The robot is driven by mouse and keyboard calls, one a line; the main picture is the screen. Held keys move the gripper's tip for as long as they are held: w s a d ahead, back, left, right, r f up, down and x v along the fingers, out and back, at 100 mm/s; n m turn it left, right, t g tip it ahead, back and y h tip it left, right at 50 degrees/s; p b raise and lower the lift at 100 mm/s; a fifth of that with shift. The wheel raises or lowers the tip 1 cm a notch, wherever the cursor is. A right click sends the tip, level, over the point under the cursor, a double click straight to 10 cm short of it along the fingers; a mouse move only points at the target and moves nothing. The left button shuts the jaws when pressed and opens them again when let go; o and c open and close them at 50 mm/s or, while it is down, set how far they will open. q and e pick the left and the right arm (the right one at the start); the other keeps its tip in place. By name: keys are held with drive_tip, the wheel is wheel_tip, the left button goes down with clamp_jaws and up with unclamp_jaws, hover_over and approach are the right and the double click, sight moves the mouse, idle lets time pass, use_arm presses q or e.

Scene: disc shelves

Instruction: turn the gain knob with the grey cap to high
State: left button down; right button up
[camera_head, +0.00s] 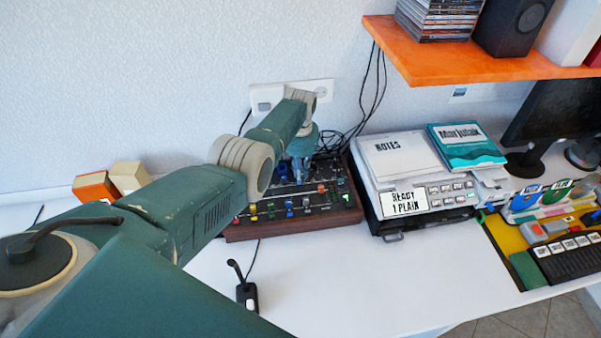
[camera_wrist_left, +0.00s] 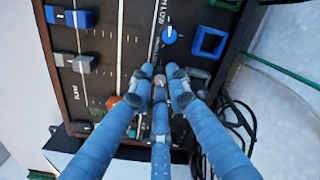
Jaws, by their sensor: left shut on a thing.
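The mixer (camera_head: 346,217), a dark panel in a wooden case, sits on the white desk under my left arm. My left gripper (camera_head: 300,172) points down onto its back part. In the left wrist view, the blue fingers of my left gripper (camera_wrist_left: 160,84) are closed around a small knob with a grey cap (camera_wrist_left: 160,79), mostly hidden between the fingertips. Its pointer and scale marks cannot be read. A blue-capped knob (camera_wrist_left: 169,35) stands just beside it on the panel, apart from the fingers. My right gripper is not in view.
Grey (camera_wrist_left: 74,62) and blue (camera_wrist_left: 70,17) sliders and a blue square part (camera_wrist_left: 208,43) are on the panel. Black cables (camera_head: 350,135) lie behind the mixer. A small black microphone (camera_head: 246,291) stands in front. A printer (camera_head: 430,195) stands to the right, under the orange shelf (camera_head: 430,66).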

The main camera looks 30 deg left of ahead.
use_arm(q)
drive_tip(key=m, duration=0.4)
drive_tip(key=shift+m, duration=0.3)
drive_tip(key=shift+a+m, duration=0.1)
drive_tip(key=shift+m, duration=1.3)
drive_tip(key=shift+a, duration=0.1)
drive_tip(key=c, duration=1.9)
unclamp_jaws()
drive_tip(key=shift+c, duration=0.2)
wheel_tip(320, 180, up, 12)
drive_tip(key=shift+s, duration=0.1)
